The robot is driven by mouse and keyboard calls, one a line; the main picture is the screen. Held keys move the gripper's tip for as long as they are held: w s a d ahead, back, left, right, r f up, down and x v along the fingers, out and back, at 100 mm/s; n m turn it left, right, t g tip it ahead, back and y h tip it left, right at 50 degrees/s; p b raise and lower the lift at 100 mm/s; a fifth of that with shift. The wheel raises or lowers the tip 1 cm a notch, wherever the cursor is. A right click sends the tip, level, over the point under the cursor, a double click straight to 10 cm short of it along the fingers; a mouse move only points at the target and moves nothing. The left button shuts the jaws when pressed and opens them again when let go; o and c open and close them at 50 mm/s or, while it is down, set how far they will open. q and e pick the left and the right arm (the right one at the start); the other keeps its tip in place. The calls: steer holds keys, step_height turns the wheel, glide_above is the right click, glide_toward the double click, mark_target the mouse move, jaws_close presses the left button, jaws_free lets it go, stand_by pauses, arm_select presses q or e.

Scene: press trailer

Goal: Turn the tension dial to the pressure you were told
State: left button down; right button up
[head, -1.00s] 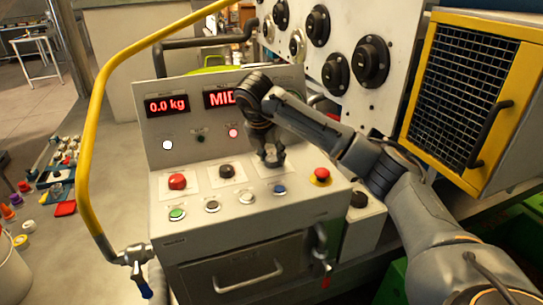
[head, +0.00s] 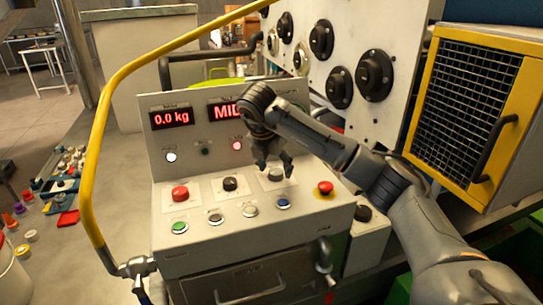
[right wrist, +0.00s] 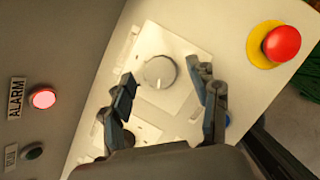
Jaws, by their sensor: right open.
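The dial (right wrist: 159,73) is a round grey knob on a pale square plate in the right wrist view. It lies between and beyond my right gripper's two spread fingertips (right wrist: 165,92), with no clear contact. In the head view the same knob (head: 275,174) shows dark at the right end of a row of three, partly hidden by my right gripper (head: 274,167), which is open just above it. I cannot read the dial's marks. The display (head: 225,111) shows red letters "MID", its right end hidden by my arm. My left gripper is not in view.
Beside the dial are a black knob (head: 230,184), a red knob (head: 180,193) and a red emergency button (head: 325,188) on yellow. Several small buttons line the front edge. Another display (head: 172,117) reads 0.0 kg. A yellow rail (head: 98,130) curves along the left.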

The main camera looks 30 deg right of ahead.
steer(key=v, duration=1.1)
steer(key=shift+s+a, duration=0.1)
